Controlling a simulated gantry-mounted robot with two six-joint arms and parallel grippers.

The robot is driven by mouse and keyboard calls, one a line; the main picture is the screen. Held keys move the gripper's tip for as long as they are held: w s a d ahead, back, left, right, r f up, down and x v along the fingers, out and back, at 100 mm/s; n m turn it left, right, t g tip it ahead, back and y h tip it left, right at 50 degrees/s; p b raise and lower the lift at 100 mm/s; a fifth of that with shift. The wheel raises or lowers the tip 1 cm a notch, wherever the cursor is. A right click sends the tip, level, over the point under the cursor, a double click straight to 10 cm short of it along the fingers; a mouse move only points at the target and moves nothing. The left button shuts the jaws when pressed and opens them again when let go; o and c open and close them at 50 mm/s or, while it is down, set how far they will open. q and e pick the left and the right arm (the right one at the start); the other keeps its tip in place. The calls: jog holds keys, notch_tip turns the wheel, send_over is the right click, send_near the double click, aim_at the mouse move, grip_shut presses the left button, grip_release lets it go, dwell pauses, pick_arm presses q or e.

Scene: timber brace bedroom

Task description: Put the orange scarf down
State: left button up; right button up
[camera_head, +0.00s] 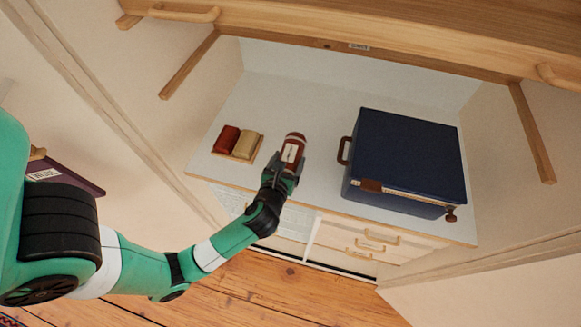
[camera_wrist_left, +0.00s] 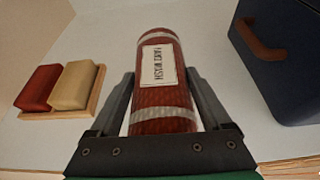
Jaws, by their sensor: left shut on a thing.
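My left gripper (camera_head: 282,180) is shut on a rolled cloth (camera_head: 293,151), the only thing here that fits the orange scarf, though it looks rust-red with white bands and a white label. In the left wrist view the roll (camera_wrist_left: 162,108) stands lengthwise between the two dark fingers, its far end pointing away from the palm. It is over the pale top of the drawer unit (camera_head: 310,128); I cannot tell whether it touches the surface. My right gripper is not in view.
A small wooden tray (camera_head: 256,152) with a red roll (camera_head: 227,139) and a beige roll (camera_head: 247,144) lies to the left. A dark blue case (camera_head: 405,150) with a brown handle stands to the right. Bare surface lies between them. A wooden beam (camera_head: 400,45) crosses above.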

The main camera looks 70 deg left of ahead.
pick_arm(q)
jog(key=shift+w+f, duration=0.2)
jog(key=shift+f, duration=0.1)
jog(key=shift+w+f, duration=0.15)
jog(key=shift+f, duration=1.45)
jog(key=shift+b, duration=0.3)
jog(key=shift+f, duration=0.2)
jog(key=o, duration=1.3)
jog(key=shift+r, duration=0.3)
jog(key=v, duration=1.2)
